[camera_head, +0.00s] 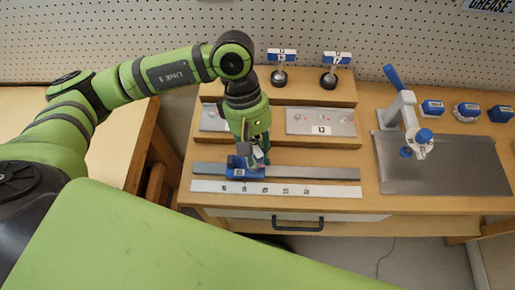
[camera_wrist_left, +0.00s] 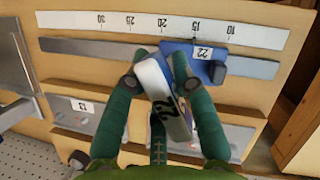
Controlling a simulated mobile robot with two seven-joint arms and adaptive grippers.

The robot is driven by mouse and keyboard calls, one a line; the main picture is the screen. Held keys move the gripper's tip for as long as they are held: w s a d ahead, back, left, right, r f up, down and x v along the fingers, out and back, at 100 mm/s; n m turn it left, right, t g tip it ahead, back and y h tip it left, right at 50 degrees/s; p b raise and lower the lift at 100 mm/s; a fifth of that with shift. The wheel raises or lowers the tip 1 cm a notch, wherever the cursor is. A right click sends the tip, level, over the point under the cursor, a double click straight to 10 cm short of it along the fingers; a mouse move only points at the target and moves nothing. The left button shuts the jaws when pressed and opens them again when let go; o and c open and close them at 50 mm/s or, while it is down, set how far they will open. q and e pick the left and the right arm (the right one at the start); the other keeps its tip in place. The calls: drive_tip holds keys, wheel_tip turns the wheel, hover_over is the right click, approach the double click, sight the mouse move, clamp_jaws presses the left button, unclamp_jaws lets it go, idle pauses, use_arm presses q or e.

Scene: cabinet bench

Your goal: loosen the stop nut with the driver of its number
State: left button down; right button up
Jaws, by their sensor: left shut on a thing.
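The blue stop block (camera_head: 240,172) sits on the grey rail near the 15 mark of the scale. In the left wrist view the stop (camera_wrist_left: 183,49) bears a white label reading 22, with a black knob (camera_wrist_left: 217,70) at its side. My left gripper (camera_head: 256,155) points down just over the stop. It is shut on a white and blue driver (camera_wrist_left: 162,95) whose label seems to read 22. The driver's lower end and the stop nut are hidden, so I cannot tell whether they touch. My right gripper is not in view.
Two drivers, labelled 13 (camera_head: 281,56) and 17 (camera_head: 337,59), stand on the back shelf. A plate marked 13 (camera_head: 321,122) lies behind the rail. A press with a blue lever (camera_head: 394,78) stands at right, near several blue blocks. The scale strip (camera_head: 335,190) runs in front.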

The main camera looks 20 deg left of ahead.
use_arm(q)
drive_tip(key=shift+f+b, duration=0.35)
idle(0.7)
drive_tip(key=shift+n+b, duration=0.3)
drive_tip(key=shift+w+n+t+h+b, duration=0.15)
drive_tip(key=shift+n+t+h+b, duration=0.2)
drive_tip(key=shift+n+b, duration=0.55)
drive_tip(key=shift+n, duration=0.3)
drive_tip(key=shift+w+n+t+h+b, duration=0.1)
drive_tip(key=shift+n+t+h+b, duration=0.15)
drive_tip(key=shift+n+t+b, duration=0.65)
drive_tip(key=shift+n+g, duration=0.35)
drive_tip(key=shift+n, duration=0.05)
